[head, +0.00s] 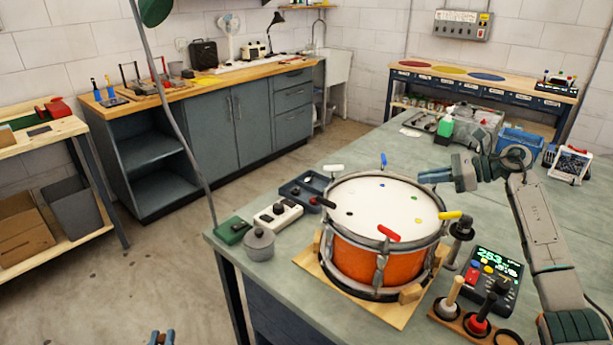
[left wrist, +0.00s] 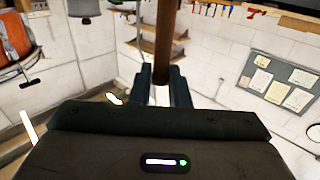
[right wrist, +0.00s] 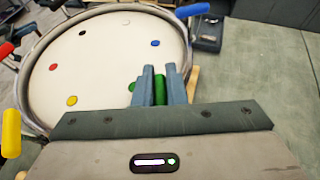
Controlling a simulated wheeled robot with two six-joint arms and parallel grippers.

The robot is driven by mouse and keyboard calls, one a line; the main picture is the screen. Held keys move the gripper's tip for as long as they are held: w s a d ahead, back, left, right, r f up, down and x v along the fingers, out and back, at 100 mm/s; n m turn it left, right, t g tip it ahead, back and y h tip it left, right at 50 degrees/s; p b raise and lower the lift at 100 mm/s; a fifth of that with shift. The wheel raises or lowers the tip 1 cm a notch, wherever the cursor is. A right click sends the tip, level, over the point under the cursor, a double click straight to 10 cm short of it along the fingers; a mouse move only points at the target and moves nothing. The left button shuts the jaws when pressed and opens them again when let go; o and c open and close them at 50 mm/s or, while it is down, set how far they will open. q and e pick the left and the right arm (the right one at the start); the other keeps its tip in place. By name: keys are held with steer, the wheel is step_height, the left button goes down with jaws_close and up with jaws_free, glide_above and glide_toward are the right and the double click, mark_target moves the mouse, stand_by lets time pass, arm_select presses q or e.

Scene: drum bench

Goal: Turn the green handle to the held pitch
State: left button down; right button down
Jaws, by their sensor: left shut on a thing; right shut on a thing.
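The orange drum (head: 358,262) stands on a wooden board, its white head ringed by coloured handles and matching dots. My right gripper (head: 428,177) is at the drum's right rim. In the right wrist view its fingers are shut on the green handle (right wrist: 160,88), next to the green dot; the fingers hide the handle in the head view. My left gripper (head: 161,338) is at the bottom edge of the head view, away from the drum. In the left wrist view it is shut on a brown stick (left wrist: 167,42). A tuner (head: 494,274) shows large green digits, seemingly 253.
The yellow handle (head: 451,215) and red handle (head: 388,233) stick out near the drum's front right. A holder with upright mallets (head: 476,321) stands at the front. A grey pot (head: 259,244) and a white box (head: 278,214) stand left of the drum.

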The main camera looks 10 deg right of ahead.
arm_select(q)
steer(key=shift+f+b, duration=0.45)
steer(key=shift+f, duration=0.3)
arm_select(e)
steer(key=shift+f+n+g, duration=0.1)
steer(key=shift+n+g, duration=0.3)
steer(key=shift+g, duration=0.1)
steer(key=c, duration=1.5)
jaws_free()
steer(key=shift+y, duration=0.3)
steer(key=shift+s, duration=0.1)
